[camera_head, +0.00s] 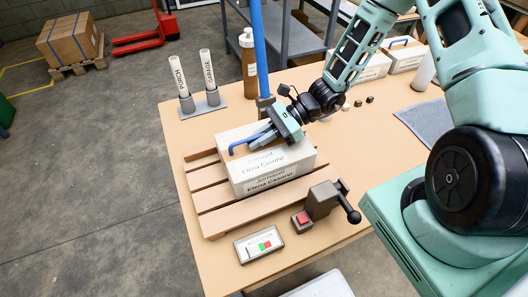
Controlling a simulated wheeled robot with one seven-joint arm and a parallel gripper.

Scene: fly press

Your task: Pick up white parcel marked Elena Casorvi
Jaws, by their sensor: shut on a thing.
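The white parcel (272,180) marked "Elena Casorvi" sits on a wooden slatted pallet (204,191) on the table. A blue handle (240,144) shows on top of it. My gripper (262,137) reaches down from the upper right to the parcel's top, at the blue handle, and is shut on it. The fingertips are partly hidden by the gripper body. I cannot tell whether the parcel touches the slats or is slightly lifted.
A blue upright post (259,55) stands close behind the gripper. Two labelled tubes (209,75) in a stand and a brown bottle (248,60) stand at the back left. A lever device (320,203) and a panel (259,243) are in front. More white parcels (403,55) lie behind right.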

